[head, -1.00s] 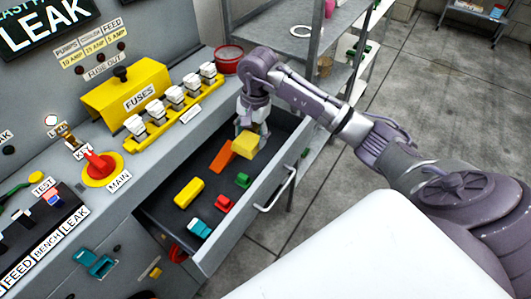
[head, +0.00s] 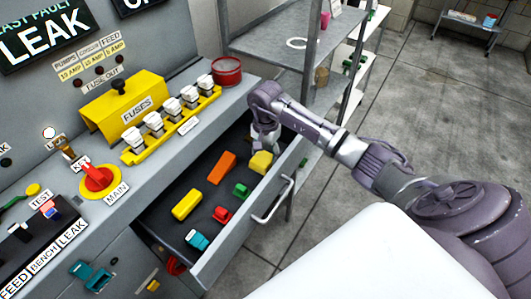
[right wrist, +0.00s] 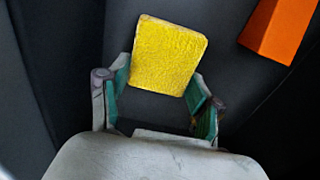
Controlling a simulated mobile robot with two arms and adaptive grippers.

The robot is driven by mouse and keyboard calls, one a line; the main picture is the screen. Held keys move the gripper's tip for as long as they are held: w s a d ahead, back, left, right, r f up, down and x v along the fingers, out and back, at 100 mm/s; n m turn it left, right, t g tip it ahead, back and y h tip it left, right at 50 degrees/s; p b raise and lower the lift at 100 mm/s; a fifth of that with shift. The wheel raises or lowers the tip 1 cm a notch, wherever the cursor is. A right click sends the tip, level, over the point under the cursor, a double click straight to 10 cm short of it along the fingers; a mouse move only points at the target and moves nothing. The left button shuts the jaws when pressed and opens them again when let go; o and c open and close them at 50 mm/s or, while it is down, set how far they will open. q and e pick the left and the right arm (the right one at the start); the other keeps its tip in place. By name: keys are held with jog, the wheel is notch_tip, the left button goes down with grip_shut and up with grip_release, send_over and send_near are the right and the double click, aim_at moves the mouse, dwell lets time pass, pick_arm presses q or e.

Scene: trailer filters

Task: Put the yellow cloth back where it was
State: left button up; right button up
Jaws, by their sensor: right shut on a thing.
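The yellow cloth (head: 261,163), a small thick square, is at the far right end of the open drawer (head: 155,214), right of an orange block (head: 222,167). My right gripper (head: 266,146) reaches down into the drawer at the cloth. In the right wrist view the cloth (right wrist: 168,55) is at the tips of the two green-padded fingers (right wrist: 160,92), and the gripper is shut on it. The cloth is at or just above the dark drawer floor; I cannot tell whether it touches. My left gripper is out of view.
The drawer also holds a yellow block (head: 187,204), a green one (head: 241,190), a red one (head: 222,214) and a teal one (head: 197,240). The fuse panel (head: 137,110) and a red tin (head: 227,71) are above. A metal shelf (head: 290,48) stands behind.

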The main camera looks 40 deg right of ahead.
aim_at(266, 154)
jog(key=o, duration=1)
notch_tip(266, 154, up, 12)
jog(key=shift+b, duration=0.4)
